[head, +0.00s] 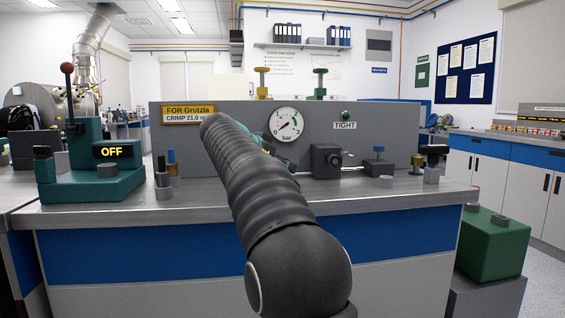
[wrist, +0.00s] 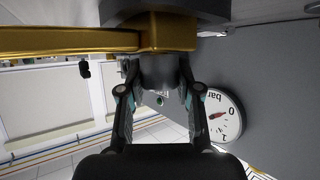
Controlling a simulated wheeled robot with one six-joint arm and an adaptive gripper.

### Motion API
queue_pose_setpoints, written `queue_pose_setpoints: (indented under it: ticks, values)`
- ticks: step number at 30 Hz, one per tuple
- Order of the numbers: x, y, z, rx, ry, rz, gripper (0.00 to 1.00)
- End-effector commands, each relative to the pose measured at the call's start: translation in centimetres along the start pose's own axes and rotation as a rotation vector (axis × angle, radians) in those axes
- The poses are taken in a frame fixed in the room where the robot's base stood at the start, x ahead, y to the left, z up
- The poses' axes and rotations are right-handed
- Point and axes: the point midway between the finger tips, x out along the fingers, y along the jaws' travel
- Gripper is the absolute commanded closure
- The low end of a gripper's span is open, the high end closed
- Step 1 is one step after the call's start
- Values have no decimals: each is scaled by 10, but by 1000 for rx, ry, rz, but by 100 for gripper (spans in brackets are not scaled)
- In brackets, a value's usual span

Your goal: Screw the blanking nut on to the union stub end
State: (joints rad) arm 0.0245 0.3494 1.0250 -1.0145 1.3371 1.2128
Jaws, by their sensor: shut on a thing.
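In the head view my arm reaches over the bench and hides most of my gripper (head: 276,152), just left of a dark block fitting (head: 326,160). In the wrist view my gripper (wrist: 158,82) has its two fingers closed on a grey rounded piece, which I take to be the blanking nut (wrist: 160,70). The union stub end cannot be told apart clearly, and whether the threads meet is hidden.
A dark-capped post (head: 432,168) stands right. The front bench edge is clear.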

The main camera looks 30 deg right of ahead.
Motion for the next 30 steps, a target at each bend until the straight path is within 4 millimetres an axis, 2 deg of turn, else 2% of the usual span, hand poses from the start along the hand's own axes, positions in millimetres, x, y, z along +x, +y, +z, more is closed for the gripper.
queue_pose_setpoints:
  ticks: [30]
  values:
    - [1, -2, -2, 234, 4, 454, 100]
